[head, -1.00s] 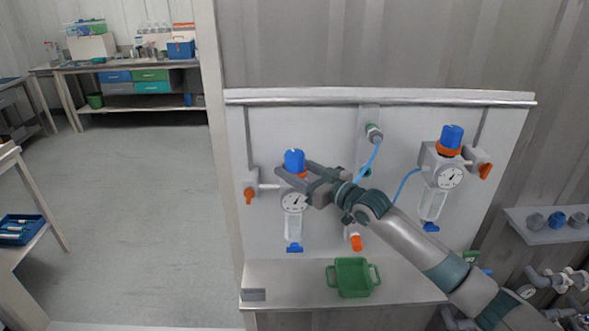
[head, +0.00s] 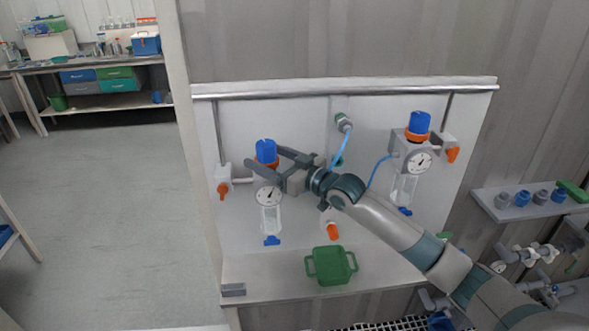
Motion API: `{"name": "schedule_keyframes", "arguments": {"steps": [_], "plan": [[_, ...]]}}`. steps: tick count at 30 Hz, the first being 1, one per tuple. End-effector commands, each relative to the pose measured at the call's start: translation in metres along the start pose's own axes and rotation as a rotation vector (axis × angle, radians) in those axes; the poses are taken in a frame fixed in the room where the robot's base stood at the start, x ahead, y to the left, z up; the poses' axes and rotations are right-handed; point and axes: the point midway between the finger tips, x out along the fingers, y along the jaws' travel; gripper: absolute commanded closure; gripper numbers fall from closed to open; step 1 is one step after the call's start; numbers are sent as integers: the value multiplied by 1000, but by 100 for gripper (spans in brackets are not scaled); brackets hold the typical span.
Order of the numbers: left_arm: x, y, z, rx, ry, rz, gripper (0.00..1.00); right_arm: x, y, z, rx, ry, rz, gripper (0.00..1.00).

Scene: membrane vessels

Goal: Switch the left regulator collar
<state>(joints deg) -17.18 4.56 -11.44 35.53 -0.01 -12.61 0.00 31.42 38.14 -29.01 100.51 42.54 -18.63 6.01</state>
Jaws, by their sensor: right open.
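The left regulator has a blue knob (head: 266,150) on top, a round dial gauge (head: 268,196) and a clear bowl (head: 271,219) with a blue bottom fitting. Its collar, under the knob, is mostly hidden by my gripper. My right gripper (head: 266,159) is open. Its two fingers reach in from the right, one in front of the regulator and one behind, at the height of the knob's base. I cannot tell whether they touch it. The right regulator (head: 419,123) has a blue knob over a plainly visible orange collar (head: 417,137). My left gripper is not in view.
Both regulators are on a white panel with a top rail (head: 345,90). An orange-handled valve (head: 223,190) sits left of the left regulator. A green tray (head: 331,266) and a grey block (head: 233,290) rest on the ledge below. A blue hose (head: 339,152) hangs behind my gripper.

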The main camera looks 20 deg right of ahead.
Motion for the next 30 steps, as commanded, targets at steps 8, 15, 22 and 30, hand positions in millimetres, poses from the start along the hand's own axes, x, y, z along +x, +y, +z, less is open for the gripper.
{"name": "schedule_keyframes", "arguments": {"steps": [8,15,22,30], "plan": [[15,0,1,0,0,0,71,-31,0,5,-3,-2,0,31],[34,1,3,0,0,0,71,-78,0,6,-4,-2,1,31],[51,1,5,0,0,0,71,-124,0,5,-3,-2,1,31],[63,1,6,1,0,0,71,-160,0,2,-1,-1,1,31]]}}
